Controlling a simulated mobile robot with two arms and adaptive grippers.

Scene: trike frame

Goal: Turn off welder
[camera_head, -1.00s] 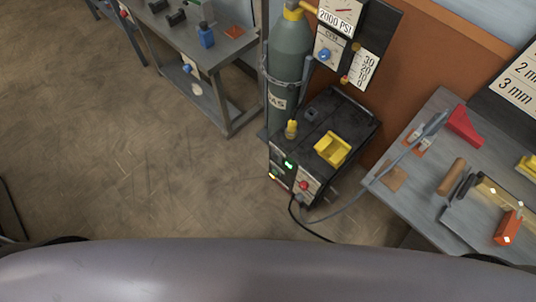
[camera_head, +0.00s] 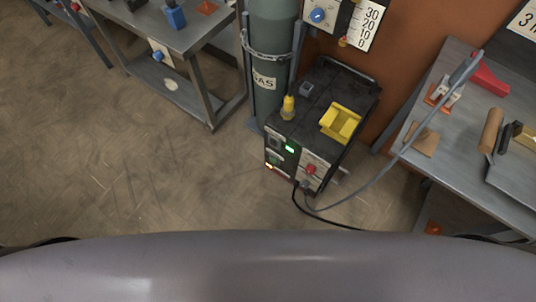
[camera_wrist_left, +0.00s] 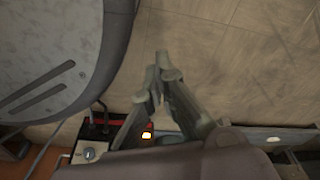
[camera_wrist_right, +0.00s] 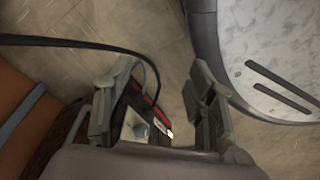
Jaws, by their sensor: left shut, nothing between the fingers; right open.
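The welder (camera_head: 335,92) is a black box on the floor in the head view. Its front panel has a lit green display (camera_head: 290,149), a red knob (camera_head: 310,169) and a small orange light (camera_head: 268,166) at the lower left. My left gripper (camera_wrist_left: 160,76) is shut and empty in the left wrist view. My right gripper (camera_wrist_right: 163,75) is open and empty. A red-edged panel with a bluish knob (camera_wrist_right: 141,130) and a bright light (camera_wrist_right: 170,133) shows between its fingers. Neither gripper shows in the head view.
A workbench (camera_head: 455,130) is at right, another table (camera_head: 190,38) at left. Cables (camera_head: 340,205) run from the welder's front. Floor at left is clear.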

